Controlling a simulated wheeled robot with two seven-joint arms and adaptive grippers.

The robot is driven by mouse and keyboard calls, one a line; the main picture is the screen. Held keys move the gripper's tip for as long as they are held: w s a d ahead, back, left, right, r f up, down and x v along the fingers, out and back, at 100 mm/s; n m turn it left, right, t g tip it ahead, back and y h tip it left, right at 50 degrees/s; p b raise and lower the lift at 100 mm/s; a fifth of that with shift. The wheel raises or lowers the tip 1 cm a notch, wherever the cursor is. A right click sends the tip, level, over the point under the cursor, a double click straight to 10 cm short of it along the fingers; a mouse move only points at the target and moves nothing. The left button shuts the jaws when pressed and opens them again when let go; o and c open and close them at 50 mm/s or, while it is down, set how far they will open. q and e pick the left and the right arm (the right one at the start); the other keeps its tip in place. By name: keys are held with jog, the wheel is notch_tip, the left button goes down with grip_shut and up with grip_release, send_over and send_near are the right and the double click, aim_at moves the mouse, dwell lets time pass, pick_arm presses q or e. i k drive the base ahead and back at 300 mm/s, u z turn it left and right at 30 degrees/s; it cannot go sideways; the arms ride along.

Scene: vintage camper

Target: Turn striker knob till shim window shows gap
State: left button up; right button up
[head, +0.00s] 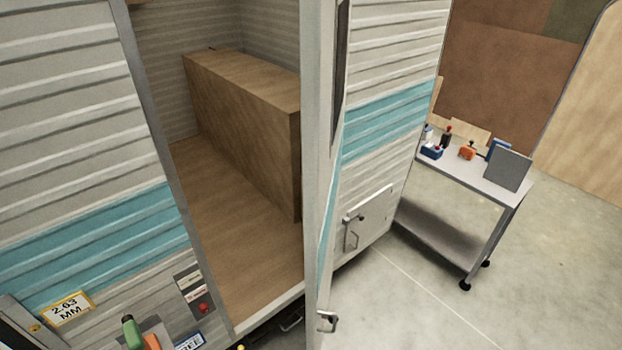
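A yellow-framed plate reading "2.63 MM" (66,310) is on the camper's outer wall at the lower left. A small panel (189,280) with labels is beside the doorway, and a red knob (203,308) sits at its lower end. I cannot tell for sure whether this is the striker knob. No shim window can be clearly made out. The camper door (320,200) stands open, seen nearly edge-on, with a metal latch (327,321) low on it. Neither of my grippers shows in the head view.
A green-handled item (131,332), an orange piece (152,342) and a blue-edged tag (190,342) are at the bottom edge, partly cut off. A wheeled cart (480,188) with several small items stands at right. The floor (560,260) in front of it is clear.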

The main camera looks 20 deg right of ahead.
aim_at(203, 308)
jog(key=u, duration=1.25)
jog(key=k, duration=0.9)
jog(key=z, duration=1.65)
jog(key=i, duration=0.5)
jog(key=u, duration=0.05)
